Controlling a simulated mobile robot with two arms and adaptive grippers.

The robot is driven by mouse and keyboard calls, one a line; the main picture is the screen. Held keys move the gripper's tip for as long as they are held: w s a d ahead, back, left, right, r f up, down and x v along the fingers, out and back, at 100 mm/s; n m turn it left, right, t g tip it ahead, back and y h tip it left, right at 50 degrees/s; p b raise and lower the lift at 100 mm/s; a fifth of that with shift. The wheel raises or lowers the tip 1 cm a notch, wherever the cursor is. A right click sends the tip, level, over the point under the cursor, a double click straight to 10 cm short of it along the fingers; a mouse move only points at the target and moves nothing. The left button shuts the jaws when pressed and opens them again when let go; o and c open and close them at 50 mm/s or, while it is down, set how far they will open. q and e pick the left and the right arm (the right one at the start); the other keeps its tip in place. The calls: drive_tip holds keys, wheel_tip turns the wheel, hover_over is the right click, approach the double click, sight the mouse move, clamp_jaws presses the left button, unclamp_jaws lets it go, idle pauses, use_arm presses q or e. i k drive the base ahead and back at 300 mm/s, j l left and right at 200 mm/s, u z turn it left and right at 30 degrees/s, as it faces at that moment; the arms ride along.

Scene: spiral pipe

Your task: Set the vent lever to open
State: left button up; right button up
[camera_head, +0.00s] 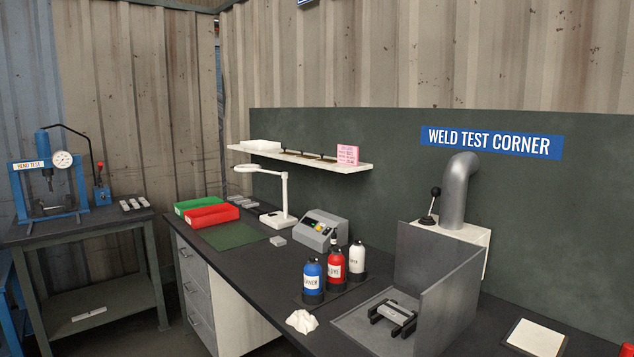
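The vent lever (433,203) is a thin rod with a black ball knob on top of a white box (471,236). It stands just left of a grey vent pipe (457,190) that bends back to the wall. The lever leans slightly, with its knob up and to the right of its base. I see no readable open or shut marking beside it. Neither of my grippers shows in the head view.
Grey metal panels (452,308) stand in front of the white box, around a small fixture (393,316). Blue (313,278), red (335,265) and white (357,259) bottles stand to their left. A crumpled white cloth (301,321) lies near the bench's front edge.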

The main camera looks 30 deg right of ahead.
sight(436, 192)
drive_tip(key=i+j+u, duration=0.1)
drive_tip(key=i, duration=1)
drive_tip(key=i+z, duration=0.2)
drive_tip(key=z, duration=0.2)
drive_tip(key=i+z, duration=0.25)
drive_tip(key=z, duration=0.15)
drive_tip(key=i+j+z, duration=0.1)
drive_tip(key=z, duration=0.3)
drive_tip(key=i, duration=0.1)
